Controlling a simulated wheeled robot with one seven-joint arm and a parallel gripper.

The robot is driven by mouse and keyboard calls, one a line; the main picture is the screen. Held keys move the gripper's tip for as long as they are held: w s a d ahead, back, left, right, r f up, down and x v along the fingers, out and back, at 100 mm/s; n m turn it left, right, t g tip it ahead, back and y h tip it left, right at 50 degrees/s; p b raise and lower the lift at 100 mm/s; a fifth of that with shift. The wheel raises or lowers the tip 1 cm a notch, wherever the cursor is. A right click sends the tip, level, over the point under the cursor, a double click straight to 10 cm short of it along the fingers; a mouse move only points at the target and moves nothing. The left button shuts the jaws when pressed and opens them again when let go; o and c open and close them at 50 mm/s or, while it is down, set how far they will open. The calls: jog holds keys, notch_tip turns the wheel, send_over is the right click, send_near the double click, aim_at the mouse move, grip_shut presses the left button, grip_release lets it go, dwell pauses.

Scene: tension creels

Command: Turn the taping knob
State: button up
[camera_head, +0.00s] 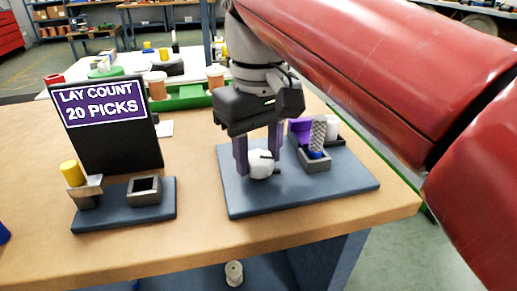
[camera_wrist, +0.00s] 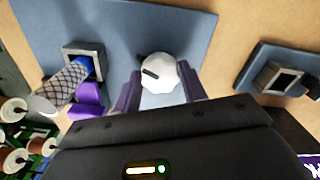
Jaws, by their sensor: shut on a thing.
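The taping knob is a white round knob with a dark pointer mark (camera_head: 261,165), on a blue-grey board (camera_head: 245,204) on the wooden table. My gripper (camera_head: 258,168) points down over the board, with its two purple fingers on either side of the knob. The wrist view shows the white knob (camera_wrist: 158,72) between the two fingertips (camera_wrist: 160,88), its dark pointer toward the left. The fingers are shut on the knob. In the head view the fingers hide parts of the knob's sides.
On the same board, a grey box (camera_head: 314,165) with a mesh-patterned roll and a purple piece (camera_head: 299,128) stand right of my gripper. Left are a smaller board (camera_head: 160,213) with a square holder and yellow-topped part, and a black "LAY COUNT 20 PICKS" sign (camera_head: 105,130).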

aim_at(258, 157)
jog(key=m, duration=0.6)
jog(key=shift+m, duration=0.3)
dwell(0.5)
jog(key=o, duration=1)
jog(key=shift+r, duration=0.1)
notch_tip(258, 157, up, 8)
jog(key=shift+f, duration=0.2)
